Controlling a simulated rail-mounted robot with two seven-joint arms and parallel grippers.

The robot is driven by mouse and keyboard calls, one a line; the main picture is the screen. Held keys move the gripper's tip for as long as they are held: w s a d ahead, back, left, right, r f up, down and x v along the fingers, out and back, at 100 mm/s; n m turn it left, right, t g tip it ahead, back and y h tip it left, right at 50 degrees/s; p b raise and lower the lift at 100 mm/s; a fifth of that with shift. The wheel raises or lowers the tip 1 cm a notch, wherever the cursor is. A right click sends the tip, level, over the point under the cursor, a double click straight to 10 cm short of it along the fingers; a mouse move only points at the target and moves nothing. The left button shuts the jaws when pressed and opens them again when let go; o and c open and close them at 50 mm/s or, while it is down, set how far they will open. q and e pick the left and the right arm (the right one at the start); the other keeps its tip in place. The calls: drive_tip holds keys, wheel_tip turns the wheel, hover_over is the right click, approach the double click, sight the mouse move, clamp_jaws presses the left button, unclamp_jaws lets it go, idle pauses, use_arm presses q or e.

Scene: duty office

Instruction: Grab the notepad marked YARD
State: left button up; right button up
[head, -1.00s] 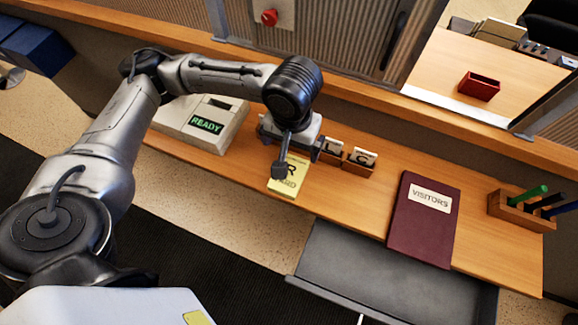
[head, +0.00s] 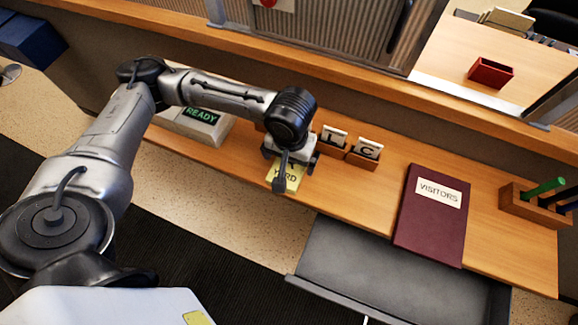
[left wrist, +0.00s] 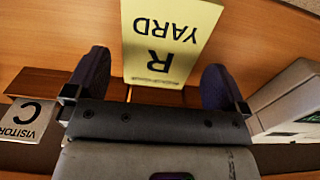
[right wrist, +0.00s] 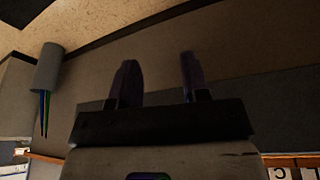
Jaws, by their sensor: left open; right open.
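The yellow notepad marked YARD (head: 290,178) lies on the wooden desk, partly hidden by my left gripper in the head view. In the left wrist view the notepad (left wrist: 167,38) shows a large R with YARD beneath, upside down. My left gripper (left wrist: 158,82) is open and empty, with one finger to each side of the pad's near end. Whether the fingers touch the pad, I cannot tell. In the head view the left gripper (head: 289,168) hangs over the pad. My right gripper (right wrist: 158,75) is open and empty, away from the desk items.
A READY device (head: 200,120) stands left of the pad. Small L (head: 333,138) and C (head: 366,152) card holders stand to its right. A maroon VISITORS book (head: 432,220) and a pen block (head: 530,205) lie farther right. A grey drawer (head: 390,265) juts out in front.

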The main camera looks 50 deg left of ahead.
use_arm(q)
wheel_tip(320, 180, down, 2)
drive_tip(key=shift+f, duration=0.15)
drive_tip(key=shift+c, duration=0.2)
drive_tip(key=c, duration=0.9)
